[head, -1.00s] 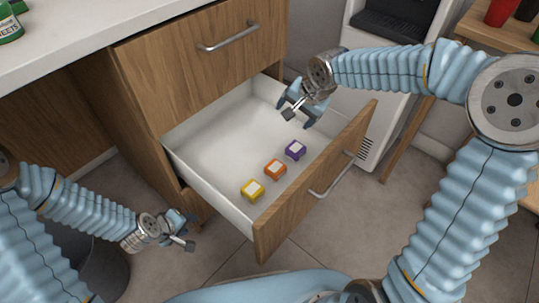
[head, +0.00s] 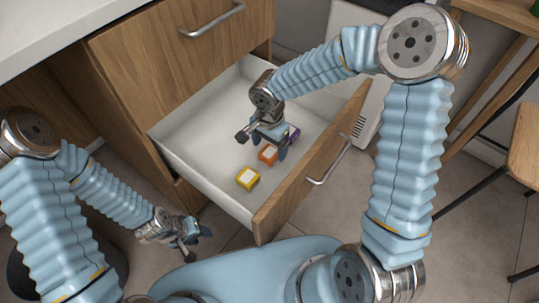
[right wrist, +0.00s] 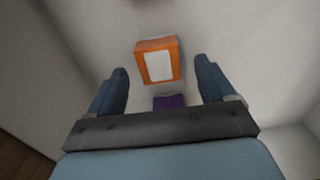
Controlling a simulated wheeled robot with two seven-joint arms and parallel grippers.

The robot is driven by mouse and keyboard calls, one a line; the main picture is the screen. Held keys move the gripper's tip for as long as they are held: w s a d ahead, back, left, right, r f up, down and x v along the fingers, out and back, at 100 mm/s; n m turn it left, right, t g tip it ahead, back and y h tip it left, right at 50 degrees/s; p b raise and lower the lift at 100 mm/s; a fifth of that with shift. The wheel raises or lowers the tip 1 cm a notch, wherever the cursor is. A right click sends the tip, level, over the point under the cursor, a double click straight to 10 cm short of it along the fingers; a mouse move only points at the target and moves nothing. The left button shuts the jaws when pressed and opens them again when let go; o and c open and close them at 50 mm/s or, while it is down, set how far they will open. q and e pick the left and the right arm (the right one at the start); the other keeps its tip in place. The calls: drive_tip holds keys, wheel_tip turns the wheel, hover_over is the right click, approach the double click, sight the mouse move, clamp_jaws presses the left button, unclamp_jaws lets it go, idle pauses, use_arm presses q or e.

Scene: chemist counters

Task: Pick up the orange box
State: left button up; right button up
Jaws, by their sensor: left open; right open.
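The orange box (head: 268,154) has a white top panel and sits in the open drawer, between the yellow box (head: 248,179) and the purple box (head: 294,136). My right gripper (head: 270,146) is open, pointing down in the drawer right by the orange box, and partly hides the purple box. In the right wrist view the orange box (right wrist: 157,60) appears between the two open fingertips, with a gap on each side; I cannot tell how far below them it is. The purple box (right wrist: 168,102) shows nearer the palm. My left gripper (head: 192,238) is open and empty, outside the drawer at lower left.
The white drawer (head: 195,130) has a wooden front (head: 315,165) with a metal handle (head: 328,168). A closed drawer (head: 165,60) is above it. The white counter (head: 50,45) is at upper left. The drawer's back left is empty. A wooden stool (head: 525,150) stands at right.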

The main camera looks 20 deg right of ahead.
sight(270, 152)
wheel_tip(270, 152, down, 4)
drive_tip(key=shift+r, duration=0.1)
drive_tip(key=shift+c, duration=0.3)
drive_tip(key=c, duration=1)
drive_tip(key=shift+r, duration=0.15)
